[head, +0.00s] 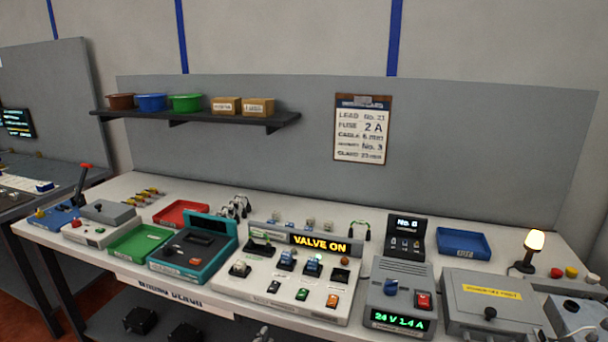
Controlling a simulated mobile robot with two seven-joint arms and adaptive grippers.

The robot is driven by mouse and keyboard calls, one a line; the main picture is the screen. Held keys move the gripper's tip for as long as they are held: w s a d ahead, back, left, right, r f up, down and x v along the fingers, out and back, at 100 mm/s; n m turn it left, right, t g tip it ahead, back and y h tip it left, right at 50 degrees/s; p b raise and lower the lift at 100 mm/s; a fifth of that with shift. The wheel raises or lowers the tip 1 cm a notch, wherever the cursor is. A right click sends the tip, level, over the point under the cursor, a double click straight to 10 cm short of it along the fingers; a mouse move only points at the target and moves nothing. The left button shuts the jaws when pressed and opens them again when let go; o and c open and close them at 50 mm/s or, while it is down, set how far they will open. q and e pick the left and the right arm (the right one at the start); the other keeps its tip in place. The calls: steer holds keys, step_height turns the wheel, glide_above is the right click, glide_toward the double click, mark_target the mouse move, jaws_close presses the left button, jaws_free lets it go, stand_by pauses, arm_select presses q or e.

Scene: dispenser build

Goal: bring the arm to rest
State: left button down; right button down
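Neither of my grippers can be made out in the head view, so I cannot see whether they are open or holding anything. A small grey shape (262,334) is cut off by the bottom edge below the bench front, and I cannot tell what it is. On the bench, a white control panel (285,291) has several switches and a lit display (320,245) reading VALVE ON. A grey power supply (401,287) stands to its right, with its display (400,320) reading 24 V 1.4 A.
A teal-edged case (193,254), green tray (140,243), red tray (182,213) and blue tray (463,243) lie on the bench. A grey box (492,307) and lit lamp (535,241) are at right. A shelf (200,115) with bins hangs behind.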

arm_select(q)
steer(key=s+a+f+g+y, duration=0.1)
steer(key=s+a+f+g, duration=0.1)
steer(key=s+f, duration=0.5)
steer(key=s+a+f+n+g+y, duration=0.1)
steer(key=s+a+f, duration=0.4)
steer(key=s, duration=0.9)
steer(key=s+a+f+n+g+y, duration=0.1)
steer(key=s+a+f+g, duration=0.2)
steer(key=s+f, duration=0.6)
steer(key=shift+s+a+f, duration=0.25)
steer(key=shift+s+a, duration=0.1)
steer(key=shift+s, duration=0.6)
